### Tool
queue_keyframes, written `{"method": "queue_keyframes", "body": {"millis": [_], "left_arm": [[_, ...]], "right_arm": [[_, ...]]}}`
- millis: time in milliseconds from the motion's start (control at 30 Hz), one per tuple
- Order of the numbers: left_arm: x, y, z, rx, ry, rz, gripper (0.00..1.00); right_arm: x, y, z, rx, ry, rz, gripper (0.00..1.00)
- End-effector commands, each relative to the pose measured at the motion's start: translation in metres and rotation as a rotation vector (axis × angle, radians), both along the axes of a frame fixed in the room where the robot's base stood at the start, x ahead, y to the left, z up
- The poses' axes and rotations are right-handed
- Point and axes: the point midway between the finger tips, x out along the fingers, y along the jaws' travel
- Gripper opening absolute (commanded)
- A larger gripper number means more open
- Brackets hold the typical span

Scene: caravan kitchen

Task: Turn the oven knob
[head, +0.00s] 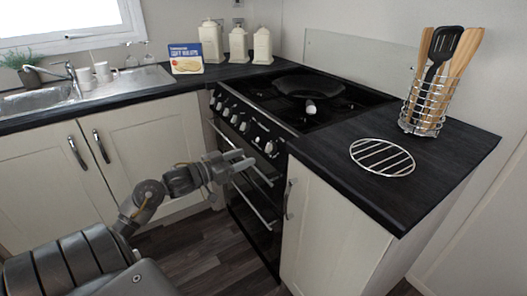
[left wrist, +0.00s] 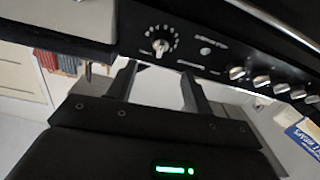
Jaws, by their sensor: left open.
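The black oven (head: 262,125) has a row of silver knobs along its front panel. The knob at the near right end (head: 269,147) stands apart from the others. In the left wrist view, a single knob (left wrist: 160,46) with white dial markings sits just beyond the fingertips, roughly between them. My left gripper (head: 242,159) is open in front of the panel, a little below the knobs. In the left wrist view its fingers (left wrist: 158,78) are spread with nothing between them, and it appears apart from the knob. My right gripper is not in view.
Oven door handles (head: 240,178) lie below the panel, close to my left gripper. A pan (head: 296,86) rests on the hob. The right counter holds a wire trivet (head: 382,157) and a utensil basket (head: 425,110). The floor (head: 215,252) before the oven is clear.

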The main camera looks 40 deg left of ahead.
Motion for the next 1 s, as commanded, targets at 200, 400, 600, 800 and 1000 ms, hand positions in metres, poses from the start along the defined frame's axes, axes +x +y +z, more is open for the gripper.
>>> {"method": "queue_keyframes", "body": {"millis": [200, 400, 600, 800, 1000], "left_arm": [[0.04, -0.01, 0.001, -0.001, -0.004, 0.0, 0.51], [0.069, -0.017, 0.0, 0.0, -0.002, 0.001, 0.51], [0.082, -0.021, 0.0, 0.0, -0.001, 0.002, 0.51], [0.083, -0.022, 0.0, 0.001, 0.0, 0.001, 0.51], [0.083, -0.021, 0.0, 0.001, 0.0, 0.001, 0.37]], "right_arm": [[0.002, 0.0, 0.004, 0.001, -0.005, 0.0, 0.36], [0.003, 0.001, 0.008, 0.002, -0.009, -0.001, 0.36], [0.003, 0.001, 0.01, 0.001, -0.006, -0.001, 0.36], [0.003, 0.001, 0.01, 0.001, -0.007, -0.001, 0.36], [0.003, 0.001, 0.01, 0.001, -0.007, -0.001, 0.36]]}}
